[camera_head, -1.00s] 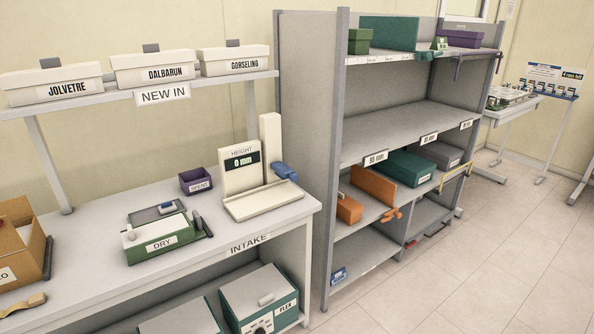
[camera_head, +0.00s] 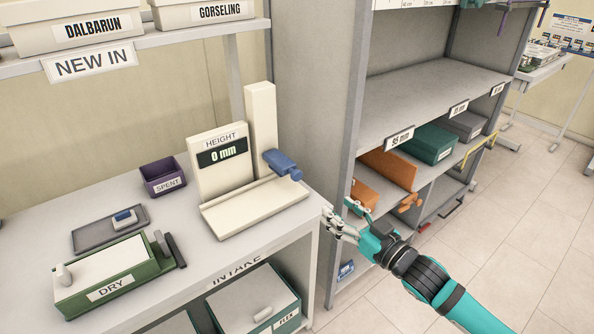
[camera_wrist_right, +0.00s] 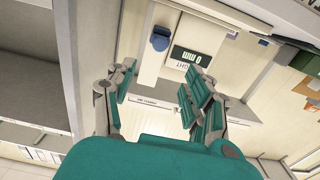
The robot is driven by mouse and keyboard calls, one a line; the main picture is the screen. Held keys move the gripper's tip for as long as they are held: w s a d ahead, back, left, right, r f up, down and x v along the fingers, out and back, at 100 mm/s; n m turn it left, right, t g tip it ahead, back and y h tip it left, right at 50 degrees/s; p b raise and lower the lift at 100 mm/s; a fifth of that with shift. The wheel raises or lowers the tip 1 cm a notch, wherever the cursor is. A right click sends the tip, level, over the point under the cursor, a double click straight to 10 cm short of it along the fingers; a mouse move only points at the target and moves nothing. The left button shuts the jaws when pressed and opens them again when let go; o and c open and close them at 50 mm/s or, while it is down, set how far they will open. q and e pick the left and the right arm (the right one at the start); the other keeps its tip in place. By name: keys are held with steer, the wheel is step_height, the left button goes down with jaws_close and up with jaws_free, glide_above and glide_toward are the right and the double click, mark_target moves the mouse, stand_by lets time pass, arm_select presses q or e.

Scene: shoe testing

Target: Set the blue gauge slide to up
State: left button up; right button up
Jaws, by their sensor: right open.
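The blue gauge slide (camera_head: 282,164) sits low on the upright cream post (camera_head: 261,120) of the height gauge, just above its flat cream base (camera_head: 255,209). The gauge display (camera_head: 222,152) reads 0 mm. My right gripper (camera_head: 338,223) is open and empty, to the right of and below the slide, near the table's right front edge and apart from the gauge. In the right wrist view the blue slide (camera_wrist_right: 160,40) shows ahead, beyond my open fingers (camera_wrist_right: 160,92). My left gripper is not in view.
A purple SPENT bin (camera_head: 163,178), a grey tray (camera_head: 110,228) and a green DRY box (camera_head: 112,275) stand left of the gauge. The grey shelf unit (camera_head: 343,130) rises close on the right. The space above the gauge base is clear.

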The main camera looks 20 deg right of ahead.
glide_toward(298, 177)
steer(key=x, duration=0.9)
steer(key=shift+w+p, duration=0.3)
steer(key=shift+w, duration=0.1)
steer(key=shift+w+a, duration=0.15)
steer(key=shift+w, duration=0.1)
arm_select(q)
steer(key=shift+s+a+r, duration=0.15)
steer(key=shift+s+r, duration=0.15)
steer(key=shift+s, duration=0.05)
arm_select(e)
steer(key=shift+w, duration=0.15)
steer(key=shift+a+f, duration=0.1)
jaws_close()
